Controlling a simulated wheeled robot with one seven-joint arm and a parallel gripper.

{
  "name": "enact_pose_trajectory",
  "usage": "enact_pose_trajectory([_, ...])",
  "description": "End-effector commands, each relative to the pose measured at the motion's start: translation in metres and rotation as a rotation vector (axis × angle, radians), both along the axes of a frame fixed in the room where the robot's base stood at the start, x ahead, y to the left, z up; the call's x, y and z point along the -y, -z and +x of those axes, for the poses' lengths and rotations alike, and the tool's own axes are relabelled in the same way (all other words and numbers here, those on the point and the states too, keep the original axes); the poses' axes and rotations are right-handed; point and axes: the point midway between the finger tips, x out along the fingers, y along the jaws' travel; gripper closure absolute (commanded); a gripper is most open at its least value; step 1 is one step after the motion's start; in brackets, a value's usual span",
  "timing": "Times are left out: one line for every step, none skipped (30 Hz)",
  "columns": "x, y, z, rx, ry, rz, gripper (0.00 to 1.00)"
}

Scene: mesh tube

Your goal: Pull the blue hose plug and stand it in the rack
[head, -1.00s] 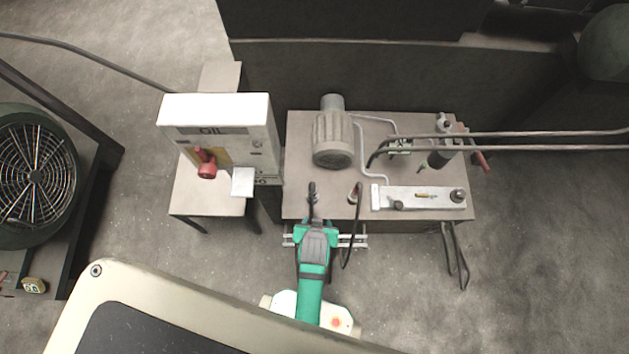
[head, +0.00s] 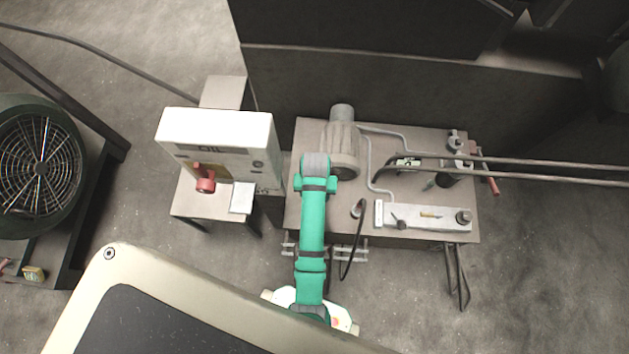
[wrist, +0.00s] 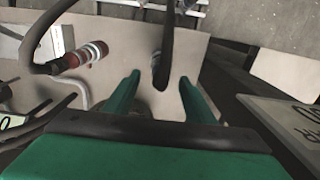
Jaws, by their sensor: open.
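My gripper (wrist: 160,79) is open in the wrist view, with its two green fingers apart. A dark hose end (wrist: 165,45) hangs between and just beyond the fingertips. In the head view my green arm covers this hose and the fingers. Another plug with red and white bands (wrist: 82,56) sits on a dark hose at the left of the wrist view. It shows beside my arm in the head view (head: 358,208). Metal rails (head: 353,250) at the bench front may be the rack.
The bench (head: 300,205) carries a grey motor (head: 343,150), bent pipes and a silver manifold bar (head: 425,216). A white oil box (head: 215,135) stands close to the left of my arm. A black hose (head: 350,262) loops down from the bench front.

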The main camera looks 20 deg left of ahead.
Motion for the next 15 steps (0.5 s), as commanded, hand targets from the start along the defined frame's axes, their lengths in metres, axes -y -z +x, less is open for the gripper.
enact_pose_trajectory([0.000, 0.000, 0.000, 0.000, 0.000, 0.000, 0.50])
enact_pose_trajectory([0.000, 0.001, 0.000, 0.000, 0.000, 0.000, 0.50])
enact_pose_trajectory([0.000, 0.002, 0.000, 0.000, 0.000, 0.000, 0.50])
enact_pose_trajectory([0.000, 0.003, 0.000, -0.001, 0.000, 0.000, 0.50])
enact_pose_trajectory([0.000, 0.004, 0.000, -0.001, 0.000, 0.000, 0.50])
enact_pose_trajectory([0.000, 0.007, 0.000, 0.000, 0.001, 0.000, 0.50])
enact_pose_trajectory([0.000, 0.009, 0.000, 0.000, 0.001, 0.000, 0.50])
enact_pose_trajectory([0.001, 0.012, 0.000, 0.000, 0.001, 0.000, 0.50])
enact_pose_trajectory([0.001, 0.017, 0.000, -0.002, 0.002, -0.001, 0.50])
enact_pose_trajectory([0.001, 0.020, -0.001, -0.002, 0.002, -0.001, 0.50])
enact_pose_trajectory([0.001, 0.024, -0.001, -0.001, 0.001, 0.000, 0.50])
enact_pose_trajectory([0.000, 0.029, -0.001, -0.002, 0.000, -0.001, 0.50])
enact_pose_trajectory([0.000, 0.033, -0.001, -0.002, -0.001, -0.001, 0.50])
enact_pose_trajectory([-0.001, 0.037, -0.001, -0.001, -0.002, 0.000, 0.50])
enact_pose_trajectory([-0.001, 0.042, -0.001, -0.002, -0.003, -0.001, 0.50])
